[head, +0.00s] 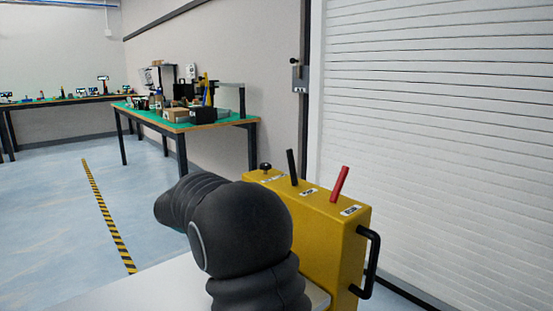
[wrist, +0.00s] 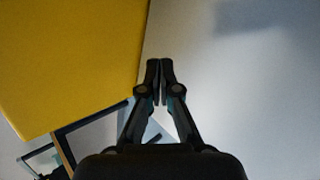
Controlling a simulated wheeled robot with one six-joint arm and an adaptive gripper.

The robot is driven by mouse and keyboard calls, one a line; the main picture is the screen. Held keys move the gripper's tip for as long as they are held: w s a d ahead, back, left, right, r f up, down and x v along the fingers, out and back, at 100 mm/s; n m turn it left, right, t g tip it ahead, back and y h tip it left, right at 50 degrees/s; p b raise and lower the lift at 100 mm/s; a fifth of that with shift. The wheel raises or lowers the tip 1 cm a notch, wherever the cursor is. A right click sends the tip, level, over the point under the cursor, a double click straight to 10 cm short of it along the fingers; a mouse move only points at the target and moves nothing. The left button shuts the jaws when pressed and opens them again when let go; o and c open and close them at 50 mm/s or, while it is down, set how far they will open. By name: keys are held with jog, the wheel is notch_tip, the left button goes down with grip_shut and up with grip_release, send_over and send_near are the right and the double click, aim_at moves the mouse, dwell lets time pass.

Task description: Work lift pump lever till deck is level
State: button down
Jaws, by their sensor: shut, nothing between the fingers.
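A yellow box (head: 330,225) stands right of centre in the head view. On its top are a black lever (head: 292,167), a red lever (head: 339,184) and a black knob (head: 265,167). Both levers lean slightly. Small white labels lie by them, too small to read surely. My black arm covers the box's left part, and my gripper is hidden in the head view. In the wrist view my gripper (wrist: 160,80) is shut and empty, beside the edge of a yellow face (wrist: 70,60). No lever shows there. I cannot tell which surface is the deck.
A pale flat surface (head: 140,292) lies low in front. A black handle (head: 373,262) juts from the box's right side. A white roller shutter (head: 440,130) is behind. A green-topped bench (head: 150,115) with several items stands farther back. The floor at left is clear.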

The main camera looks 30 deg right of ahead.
aim_at(292, 168)
jog(key=w+d+r+h, duration=0.55)
jog(key=w+r, duration=0.25)
jog(key=w, duration=0.2)
notch_tip(292, 168, up, 12)
jog(key=s+m+g+h, duration=0.1)
jog(key=m+g+h, duration=0.1)
jog(key=h, duration=0.2)
jog(key=shift+s+d+f, duration=0.15)
jog(key=shift+s+f, duration=0.05)
jog(key=shift+s, duration=0.05)
jog(key=d, duration=0.6)
jog(key=s+d, duration=0.1)
jog(key=d, duration=0.2)
jog(key=shift+d+r+p, duration=0.15)
jog(key=shift+r+p, duration=0.15)
jog(key=s, duration=0.1)
jog(key=s+d, duration=0.1)
jog(key=shift+s+r, duration=0.3)
jog(key=shift+r, duration=0.1)
jog(key=shift+s+d+r, duration=0.1)
jog(key=shift+s, duration=0.5)
